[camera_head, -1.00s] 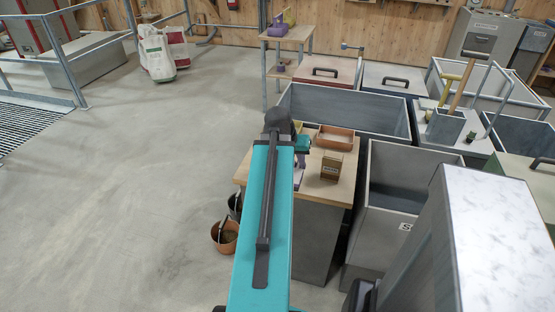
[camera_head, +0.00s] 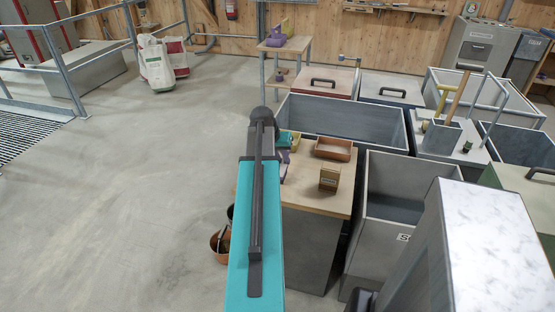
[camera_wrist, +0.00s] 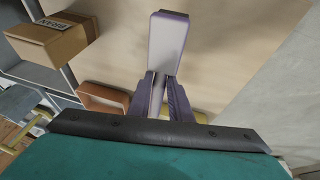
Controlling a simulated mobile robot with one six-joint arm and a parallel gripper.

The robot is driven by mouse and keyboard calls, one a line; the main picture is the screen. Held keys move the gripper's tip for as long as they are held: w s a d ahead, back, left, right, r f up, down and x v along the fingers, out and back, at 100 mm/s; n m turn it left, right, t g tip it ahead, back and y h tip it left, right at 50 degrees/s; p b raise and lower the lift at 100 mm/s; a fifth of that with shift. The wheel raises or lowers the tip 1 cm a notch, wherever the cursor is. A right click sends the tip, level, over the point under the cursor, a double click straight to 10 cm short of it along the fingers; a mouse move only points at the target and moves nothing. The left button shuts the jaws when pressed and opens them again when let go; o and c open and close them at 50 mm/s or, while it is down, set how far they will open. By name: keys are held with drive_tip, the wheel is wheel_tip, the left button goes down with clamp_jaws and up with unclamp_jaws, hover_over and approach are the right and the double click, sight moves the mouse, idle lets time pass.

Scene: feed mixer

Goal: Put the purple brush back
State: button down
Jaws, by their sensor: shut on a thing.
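The purple brush (camera_wrist: 170,42) shows in the wrist view as a pale block with a purple rim, its pale stem running down between the fingers. My gripper (camera_wrist: 161,92) is shut on it. The brush is above the light wooden counter top. In the head view my own arm hides most of the gripper (camera_head: 284,155); only small teal and purple parts show past the arm, over the counter's left side. I cannot tell there which purple part is brush.
The wooden counter (camera_head: 311,194) carries a terracotta tray (camera_head: 333,148) and a brown box (camera_head: 329,178). Open grey bins stand right and behind. A small table (camera_head: 288,45) at the back holds purple and yellow items.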

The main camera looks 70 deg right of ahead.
drive_tip(key=shift+w+d+f+p, duration=0.15)
drive_tip(key=shift+w+d+p, duration=0.25)
drive_tip(key=shift+w+d, duration=1.15)
drive_tip(key=shift+f+p, duration=0.45)
drive_tip(key=shift+f, duration=1.35)
drive_tip(key=c, duration=1.6)
unclamp_jaws()
drive_tip(key=shift+s, duration=0.1)
drive_tip(key=shift+r, duration=0.1)
drive_tip(key=shift+b+v, duration=0.8)
drive_tip(key=shift+v, duration=5.15)
